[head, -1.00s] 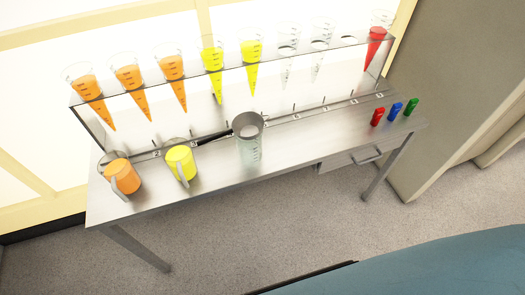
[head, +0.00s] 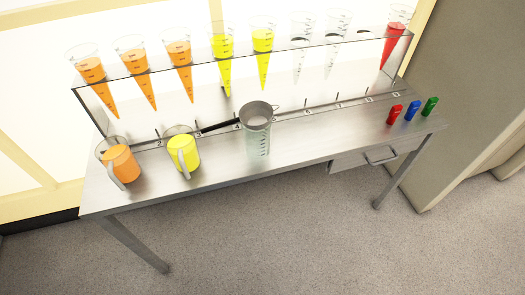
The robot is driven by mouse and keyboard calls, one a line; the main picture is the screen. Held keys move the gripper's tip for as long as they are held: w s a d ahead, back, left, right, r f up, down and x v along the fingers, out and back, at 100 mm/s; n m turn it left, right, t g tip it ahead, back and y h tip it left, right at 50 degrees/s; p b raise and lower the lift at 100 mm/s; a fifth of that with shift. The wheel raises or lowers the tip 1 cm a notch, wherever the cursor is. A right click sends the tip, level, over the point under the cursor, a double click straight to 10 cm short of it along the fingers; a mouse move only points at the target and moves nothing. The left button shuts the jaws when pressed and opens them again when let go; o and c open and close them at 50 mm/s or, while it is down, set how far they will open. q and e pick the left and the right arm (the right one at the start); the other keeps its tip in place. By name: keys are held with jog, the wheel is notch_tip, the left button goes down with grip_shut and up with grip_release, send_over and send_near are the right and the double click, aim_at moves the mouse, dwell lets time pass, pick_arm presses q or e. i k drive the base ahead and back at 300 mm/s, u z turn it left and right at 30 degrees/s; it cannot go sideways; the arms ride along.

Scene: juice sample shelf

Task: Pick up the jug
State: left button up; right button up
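Two jugs with handles stand upright on the left part of the metal table (head: 215,178). One jug (head: 122,163) holds orange liquid, near the left end. The other jug (head: 182,152) holds yellow liquid, to its right. A clear marked container (head: 257,140) stands further right, with a grey sieve (head: 256,113) on its top and a dark handle pointing left. I cannot tell whether this container has a handle. Neither of my grippers is in view, and nothing touches the jugs.
A rack (head: 395,42) above the table's back holds several cones: orange, yellow, clear and one red (head: 391,45). Red (head: 394,114), blue (head: 412,110) and green (head: 430,106) small items stand at the right end. A drawer (head: 362,158) is below. The floor in front is clear.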

aim_at(179, 141)
jog(key=z, duration=2.35)
jog(key=k, duration=1.1)
jog(key=u, duration=1.2)
jog(key=i, duration=0.5)
